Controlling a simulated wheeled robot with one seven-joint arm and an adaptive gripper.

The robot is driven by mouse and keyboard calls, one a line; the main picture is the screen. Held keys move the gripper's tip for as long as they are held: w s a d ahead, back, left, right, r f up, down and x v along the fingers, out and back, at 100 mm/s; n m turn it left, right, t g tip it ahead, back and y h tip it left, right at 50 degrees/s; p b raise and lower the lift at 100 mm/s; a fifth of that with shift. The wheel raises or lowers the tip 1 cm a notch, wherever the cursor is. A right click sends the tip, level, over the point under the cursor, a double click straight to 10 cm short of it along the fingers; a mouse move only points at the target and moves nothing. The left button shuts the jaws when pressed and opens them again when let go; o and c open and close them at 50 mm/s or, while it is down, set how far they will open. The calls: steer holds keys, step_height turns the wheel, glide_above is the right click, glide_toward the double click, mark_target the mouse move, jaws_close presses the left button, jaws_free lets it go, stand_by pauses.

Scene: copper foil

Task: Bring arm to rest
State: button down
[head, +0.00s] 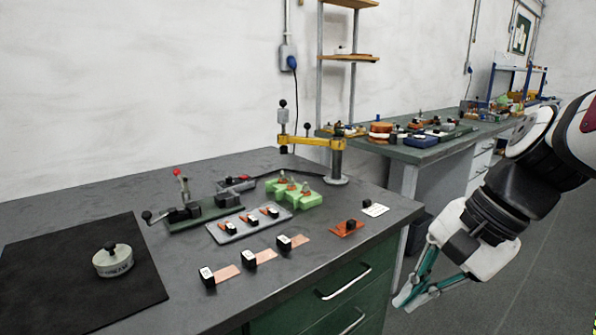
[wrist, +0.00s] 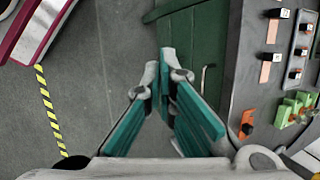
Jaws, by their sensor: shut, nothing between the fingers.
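My gripper (head: 416,294) hangs off the right end of the grey workbench (head: 200,281), in the air over the floor and clear of the bench's edge. Its teal fingers come together at the tips with nothing between them. In the wrist view my gripper (wrist: 165,75) points down past the green cabinet front (wrist: 198,50). My arm reaches in from the right side of the head view.
On the bench are copper foil pieces (head: 266,255) with black-handled blocks, a grey tray (head: 222,237), a green block (head: 305,197), a black mat (head: 60,285) with a round weight (head: 113,262), and a yellow-armed post (head: 337,165). A second cluttered bench (head: 420,153) stands behind.

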steer(key=s+d+f+n+h, duration=0.1)
steer(key=s+d+n+h, duration=0.15)
steer(key=s+n, duration=0.45)
steer(key=s+d+f+n+h, duration=0.1)
steer(key=s+n+h, duration=0.2)
steer(key=s, duration=0.8)
step_height(320, 180, up, 22)
steer(key=t+p, duration=0.2)
steer(key=p, duration=1.8)
steer(key=shift+t, duration=0.3)
steer(key=shift+y, duration=0.25)
